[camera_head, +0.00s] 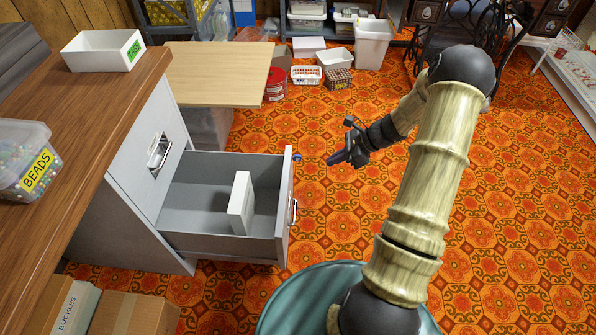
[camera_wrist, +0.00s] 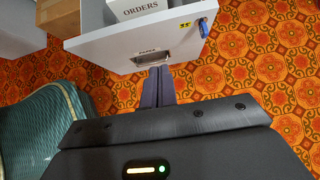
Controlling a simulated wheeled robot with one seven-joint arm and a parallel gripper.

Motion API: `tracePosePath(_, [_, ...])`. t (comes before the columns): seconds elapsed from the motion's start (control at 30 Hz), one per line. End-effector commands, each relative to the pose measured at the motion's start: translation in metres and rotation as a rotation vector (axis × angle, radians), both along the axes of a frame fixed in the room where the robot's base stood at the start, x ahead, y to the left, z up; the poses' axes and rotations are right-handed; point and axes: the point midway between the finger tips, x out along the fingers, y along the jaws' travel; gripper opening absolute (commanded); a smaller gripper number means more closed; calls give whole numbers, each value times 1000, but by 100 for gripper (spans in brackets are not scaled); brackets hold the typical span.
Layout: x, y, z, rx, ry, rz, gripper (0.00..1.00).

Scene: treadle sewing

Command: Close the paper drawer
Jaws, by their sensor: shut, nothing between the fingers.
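The paper drawer (camera_head: 215,241) of the grey-white cabinet (camera_head: 129,177) is pulled well out, and a white box stands inside it. In the wrist view the drawer front (camera_wrist: 110,47) faces me, with a label and a metal handle (camera_wrist: 150,57). The handle also shows on the drawer front in the head view (camera_head: 293,211). My gripper (camera_head: 332,160) is shut and empty, to the right of the drawer front, pointing toward it. In the wrist view its fingers (camera_wrist: 158,86) reach up close below the handle; I cannot tell whether they touch it.
A white box marked ORDERS (camera_wrist: 135,8) is in the drawer. A closed upper drawer handle (camera_head: 159,151) is above. Several bins and a red tin (camera_head: 276,85) stand behind. Patterned floor (camera_head: 330,230) is clear right of the drawer.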

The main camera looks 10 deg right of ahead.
Motion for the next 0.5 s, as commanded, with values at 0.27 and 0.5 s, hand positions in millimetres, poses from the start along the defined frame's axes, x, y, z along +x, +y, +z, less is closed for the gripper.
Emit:
tracePosePath(0.27, [3, 13, -14, -1, 1, 6, 0])
tracePosePath(0.5, [12, 42, -44, -1, 0, 13, 0])
